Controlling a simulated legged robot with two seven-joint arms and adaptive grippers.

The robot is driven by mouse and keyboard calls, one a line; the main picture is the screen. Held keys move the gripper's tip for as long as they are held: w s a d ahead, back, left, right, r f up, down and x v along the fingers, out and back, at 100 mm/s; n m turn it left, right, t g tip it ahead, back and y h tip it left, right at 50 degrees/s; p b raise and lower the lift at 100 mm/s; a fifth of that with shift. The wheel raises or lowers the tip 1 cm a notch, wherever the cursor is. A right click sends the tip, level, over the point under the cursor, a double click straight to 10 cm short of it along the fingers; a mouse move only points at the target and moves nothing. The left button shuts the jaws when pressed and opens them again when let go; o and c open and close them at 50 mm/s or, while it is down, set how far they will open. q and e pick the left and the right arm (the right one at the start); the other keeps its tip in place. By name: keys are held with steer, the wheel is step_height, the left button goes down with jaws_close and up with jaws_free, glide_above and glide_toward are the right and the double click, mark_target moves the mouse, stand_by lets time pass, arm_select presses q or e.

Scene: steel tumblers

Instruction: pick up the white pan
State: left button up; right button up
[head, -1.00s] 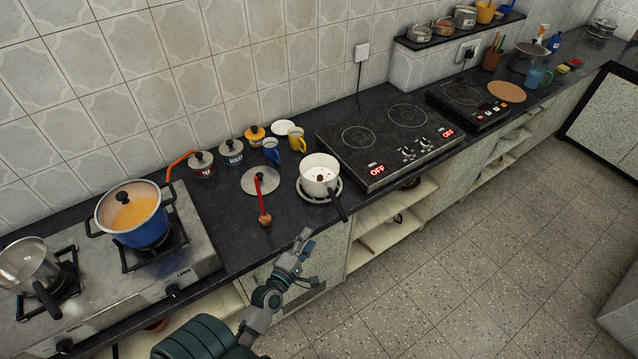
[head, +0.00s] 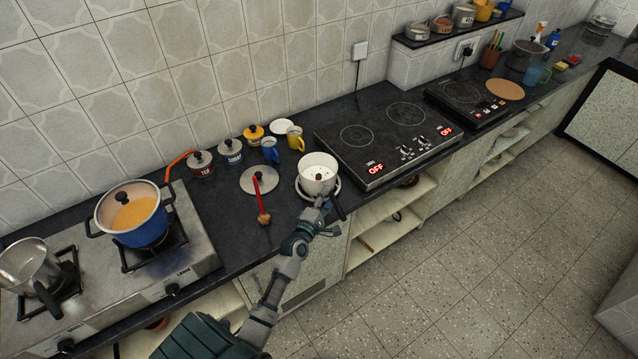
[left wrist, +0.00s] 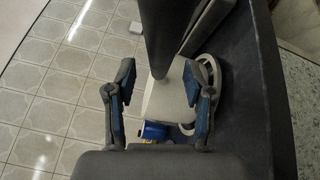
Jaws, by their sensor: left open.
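The white pan (head: 317,170) stands on a round coaster (head: 303,190) near the counter's front edge, with a dark handle (head: 338,208) pointing toward the front. Small dark marks show inside it. My left gripper (head: 325,205) is at the pan's near side, beside the handle. In the left wrist view, my left gripper (left wrist: 160,68) is open, its blue-padded fingers on either side of the white pan (left wrist: 165,103) and the root of its dark handle (left wrist: 165,35). I cannot tell whether the fingers touch it. My right gripper is out of view.
A red spoon (head: 260,200) lies across a round lid (head: 249,180) left of the pan. Blue (head: 270,153) and yellow (head: 295,138) mugs stand behind. A black cooktop (head: 385,143) is to the right, a gas stove with a blue pot (head: 140,230) to the left.

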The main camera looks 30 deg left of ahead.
arm_select(q)
steer(key=shift+w, duration=1.05)
steer(key=shift+s, duration=0.1)
steer(key=shift+c, duration=0.5)
jaws_close()
steer(key=shift+r, duration=0.1)
